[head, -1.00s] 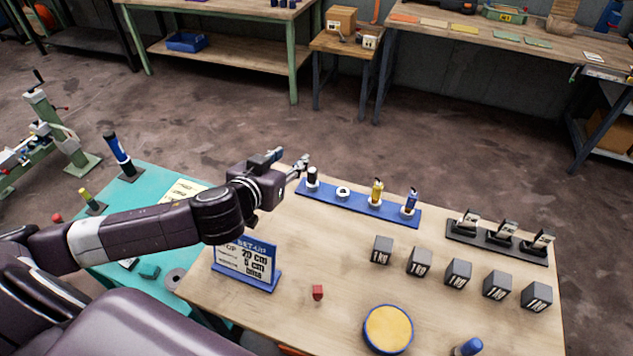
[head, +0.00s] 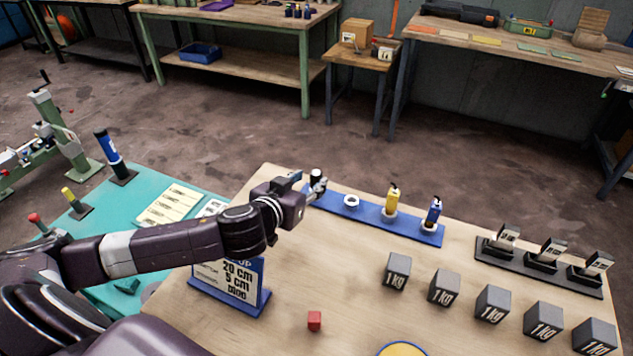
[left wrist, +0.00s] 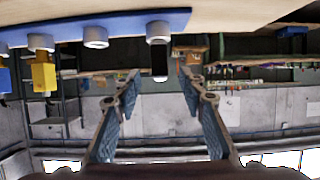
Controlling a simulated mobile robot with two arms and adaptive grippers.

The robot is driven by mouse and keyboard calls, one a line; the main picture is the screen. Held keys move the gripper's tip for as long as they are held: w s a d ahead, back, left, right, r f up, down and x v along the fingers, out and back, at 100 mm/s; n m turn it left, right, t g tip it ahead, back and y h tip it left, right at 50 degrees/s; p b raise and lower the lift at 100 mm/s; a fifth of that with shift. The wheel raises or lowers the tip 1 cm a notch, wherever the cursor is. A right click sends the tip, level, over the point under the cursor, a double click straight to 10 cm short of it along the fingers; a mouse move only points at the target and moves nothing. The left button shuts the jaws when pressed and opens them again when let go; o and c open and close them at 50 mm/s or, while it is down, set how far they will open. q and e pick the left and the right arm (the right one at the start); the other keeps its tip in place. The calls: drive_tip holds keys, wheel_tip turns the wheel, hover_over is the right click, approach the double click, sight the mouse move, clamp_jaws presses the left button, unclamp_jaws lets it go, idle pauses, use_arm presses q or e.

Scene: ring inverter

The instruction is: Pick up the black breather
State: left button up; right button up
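The black breather (head: 316,175) stands upright at the left end of a blue rack (head: 372,213) on the wooden table. In the left wrist view, which is upside down, the black breather (left wrist: 160,61) hangs from its white collar (left wrist: 158,32). My left gripper (head: 307,184) is open and empty, right beside the breather and partly hiding its base. In the left wrist view the open fingers (left wrist: 159,84) point at the breather, which lies between their tips in the picture. I cannot tell whether they touch it. My right gripper is not in view.
The rack also holds an empty white ring (head: 351,201), a yellow piece (head: 392,199) and a blue piece (head: 434,211). Several 1 kg blocks (head: 444,287) stand in front. A sign (head: 240,282) stands under my left arm. A red cube (head: 314,320) lies nearby.

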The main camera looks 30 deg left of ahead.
sight(314, 178)
use_arm(q)
drive_tip(key=shift+p+x, duration=0.6)
drive_tip(key=shift+x, duration=2)
drive_tip(key=shift+s+f, duration=0.1)
drive_tip(key=shift+c, duration=0.6)
clamp_jaws()
